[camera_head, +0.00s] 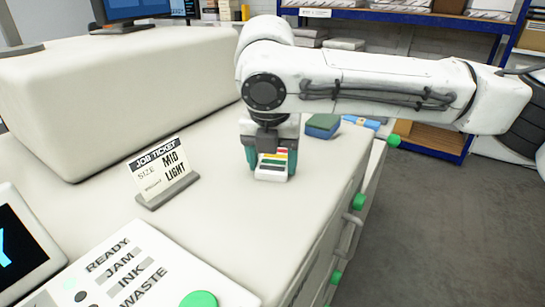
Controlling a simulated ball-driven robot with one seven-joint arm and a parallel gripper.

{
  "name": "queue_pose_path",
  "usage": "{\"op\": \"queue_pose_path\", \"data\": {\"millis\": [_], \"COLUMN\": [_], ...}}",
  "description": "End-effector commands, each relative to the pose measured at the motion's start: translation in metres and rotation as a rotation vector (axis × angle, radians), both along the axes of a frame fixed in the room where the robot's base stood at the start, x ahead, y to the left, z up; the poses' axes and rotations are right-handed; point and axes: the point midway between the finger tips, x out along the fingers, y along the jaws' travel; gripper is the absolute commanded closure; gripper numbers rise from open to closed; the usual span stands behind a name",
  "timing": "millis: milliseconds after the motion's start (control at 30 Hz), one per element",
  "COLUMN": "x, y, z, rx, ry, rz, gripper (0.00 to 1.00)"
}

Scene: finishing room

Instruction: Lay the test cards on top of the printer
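The test cards (271,173) look like a small white block with red, yellow, green and dark stripes. My gripper (272,160) points down with its teal fingers on either side of the cards, shut on them. The printer (220,210) is the large cream machine with a broad flat top and a raised block (130,90) at the back left. The cards are over this flat top near its right side; I cannot tell whether their underside touches it.
A job ticket (163,170) stands in a grey holder left of my gripper. A panel (130,270) with status words and a screen (20,245) are in front. A green-and-blue block (322,125) lies behind my gripper. Green knobs (358,201) line the right side. Shelving (430,20) stands behind.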

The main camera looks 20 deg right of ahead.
Motion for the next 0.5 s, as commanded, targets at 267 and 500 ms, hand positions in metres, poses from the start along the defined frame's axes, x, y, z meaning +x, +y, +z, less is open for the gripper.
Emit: {"op": "queue_pose_path", "data": {"millis": [267,500], "x": [0.0002,0.0003], "y": [0.0001,0.0001], "z": [0.0005,0.0025], "rx": [-0.001,-0.001], "ry": [-0.001,-0.002], "rz": [0.000,0.000], "gripper": [0.11,0.11]}}
